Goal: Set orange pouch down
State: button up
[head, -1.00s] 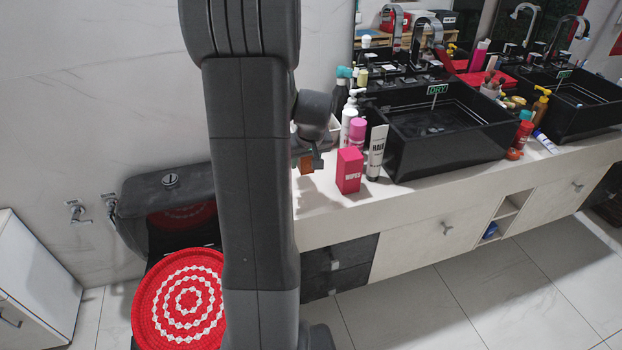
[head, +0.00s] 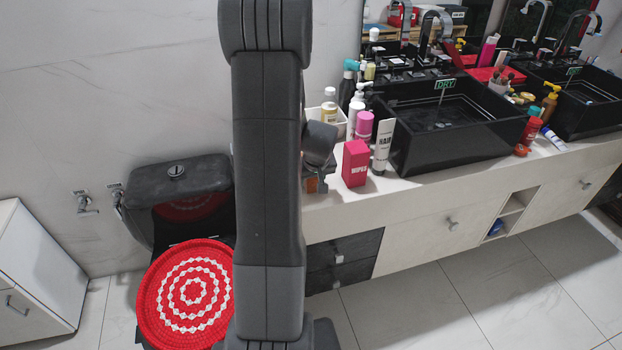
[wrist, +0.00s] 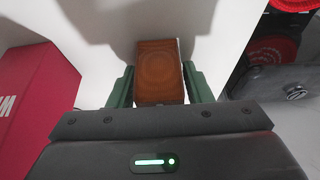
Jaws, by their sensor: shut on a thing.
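The orange pouch (wrist: 158,70) is a small orange-brown block in the wrist view, between the two green fingers of my gripper (wrist: 160,88). My gripper is shut on it. In the head view, part of the pouch (head: 310,186) shows beside my gripper (head: 318,182), just left of the pink wipes box; my arm partly hides both. The pouch is over the left end of the pale counter (head: 410,196). I cannot tell whether it touches the surface.
The pink wipes box (head: 355,163) stands close to my gripper, with a hair tube (head: 382,147) and bottles behind it. A black sink (head: 450,130) is to the right. A toilet with a red cover (head: 190,293) is at left. Counter space in front of the box looks clear.

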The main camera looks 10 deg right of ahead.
jog(key=o, duration=1)
jog(key=shift+f, duration=0.1)
jog(key=shift+o, duration=0.2)
jog(key=shift+r, duration=0.3)
jog(key=v, duration=1.1)
jog(key=shift+s+r+p, duration=0.2)
jog(key=shift+r+p, duration=0.15)
jog(key=shift+p, duration=0.05)
